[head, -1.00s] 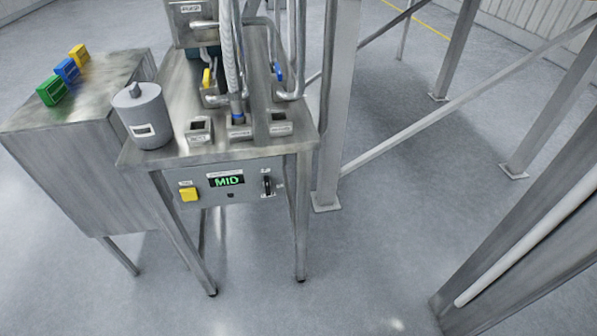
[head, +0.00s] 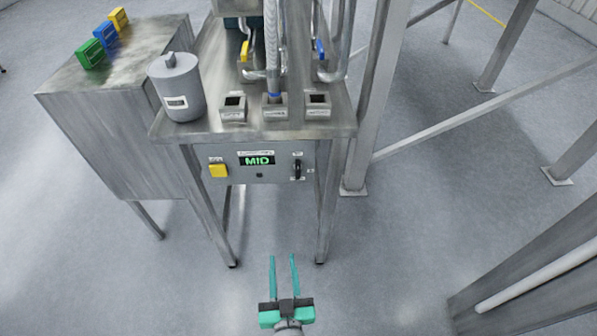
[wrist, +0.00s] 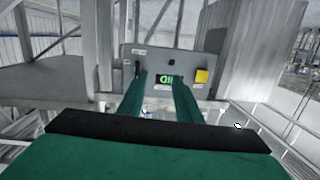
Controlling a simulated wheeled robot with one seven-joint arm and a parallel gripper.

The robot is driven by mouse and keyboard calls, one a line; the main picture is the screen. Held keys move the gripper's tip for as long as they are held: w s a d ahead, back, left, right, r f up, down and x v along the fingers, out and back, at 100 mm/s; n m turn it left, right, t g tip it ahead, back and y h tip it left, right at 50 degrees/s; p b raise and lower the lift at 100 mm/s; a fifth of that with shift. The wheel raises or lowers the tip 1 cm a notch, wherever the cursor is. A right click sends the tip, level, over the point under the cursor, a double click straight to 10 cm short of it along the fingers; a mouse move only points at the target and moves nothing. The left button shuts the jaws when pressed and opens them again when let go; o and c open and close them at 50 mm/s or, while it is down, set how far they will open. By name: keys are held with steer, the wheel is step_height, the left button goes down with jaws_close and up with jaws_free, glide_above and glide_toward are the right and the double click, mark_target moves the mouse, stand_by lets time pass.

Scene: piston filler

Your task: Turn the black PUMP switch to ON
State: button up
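The black PUMP switch (head: 297,169) is a small knob at the right end of the grey control panel (head: 228,178) on the filler's front. Its handle looks about upright; the labels around it are too small to read. The wrist view is inverted, and there the switch (wrist: 138,69) shows at the panel's left, just beyond a fingertip. My gripper (head: 282,258) has two teal fingers held apart with nothing between them. It is in front of and below the panel in the head view, not touching it. In the wrist view the fingers (wrist: 160,80) point at the panel and partly cover it.
The panel also has a green MID display (head: 257,160) and a yellow button (head: 218,170). A grey lidded canister (head: 178,90) and small square holders (head: 233,108) stand on the table above. Steel frame posts (head: 376,110) rise at the right. The floor before the panel is clear.

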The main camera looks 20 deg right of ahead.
steer(key=h, duration=0.1)
glide_toward(298, 169)
steer(key=shift+t, duration=0.4)
steer(key=x, duration=0.9)
steer(key=shift+d+f, duration=0.1)
steer(key=shift+f, duration=0.25)
jaws_close()
